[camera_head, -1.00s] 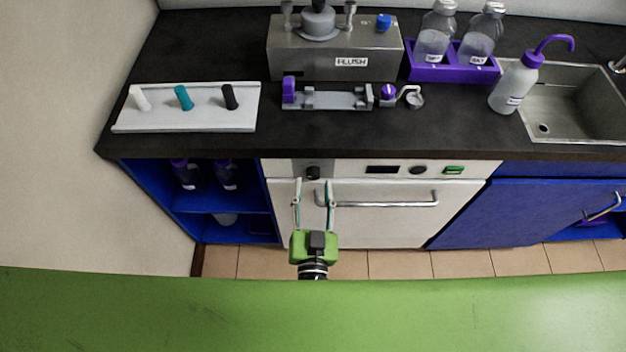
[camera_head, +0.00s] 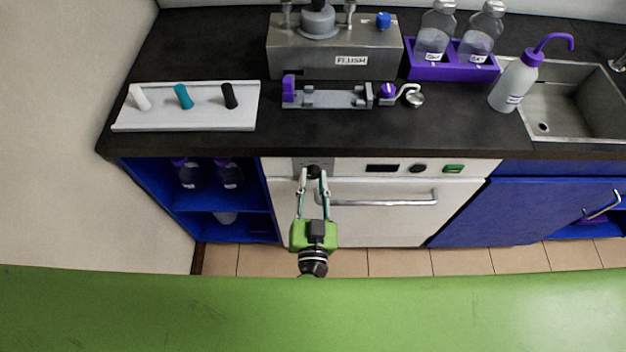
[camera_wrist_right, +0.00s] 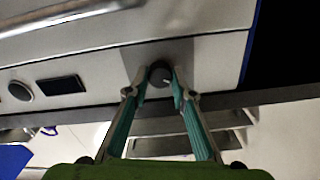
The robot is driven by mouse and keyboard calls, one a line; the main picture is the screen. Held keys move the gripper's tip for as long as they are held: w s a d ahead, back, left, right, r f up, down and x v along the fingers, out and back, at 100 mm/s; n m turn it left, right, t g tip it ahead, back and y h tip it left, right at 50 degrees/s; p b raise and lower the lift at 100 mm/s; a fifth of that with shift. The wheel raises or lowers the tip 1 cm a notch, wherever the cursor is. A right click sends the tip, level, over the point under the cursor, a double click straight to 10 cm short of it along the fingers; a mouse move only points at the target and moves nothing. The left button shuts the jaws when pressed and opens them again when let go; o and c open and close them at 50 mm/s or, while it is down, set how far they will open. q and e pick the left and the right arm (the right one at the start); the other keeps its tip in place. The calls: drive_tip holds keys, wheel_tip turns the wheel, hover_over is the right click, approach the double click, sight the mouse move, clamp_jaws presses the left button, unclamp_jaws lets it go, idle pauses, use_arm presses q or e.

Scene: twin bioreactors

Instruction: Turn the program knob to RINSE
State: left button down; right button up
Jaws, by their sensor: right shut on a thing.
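The program knob (camera_head: 313,171) is a small black dial at the left of the white appliance's front panel. It also shows in the right wrist view (camera_wrist_right: 160,75), with a light pointer mark on its face. My right gripper (camera_head: 314,176) is at the panel with its fingertips on either side of the knob, shut on it. In the wrist view the two teal-lined fingers (camera_wrist_right: 158,80) flank the knob closely. Any lettering around the knob is too small to read. My left gripper is not in view.
The appliance door has a bar handle (camera_head: 390,198) just right of my gripper. A dark display (camera_head: 382,168), a second dark knob (camera_head: 418,168) and a green switch (camera_head: 453,169) sit on the panel. The black countertop (camera_head: 200,50) overhangs above, holding several items. An open blue shelf (camera_head: 222,203) is left.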

drive_tip(key=m+b, duration=0.1)
drive_tip(key=m, duration=0.4)
drive_tip(key=shift+f+m, duration=0.1)
drive_tip(key=shift+m, duration=0.2)
drive_tip(key=m+b, duration=0.2)
drive_tip(key=m, duration=0.3)
drive_tip(key=shift+m, duration=0.4)
drive_tip(key=o, duration=1.1)
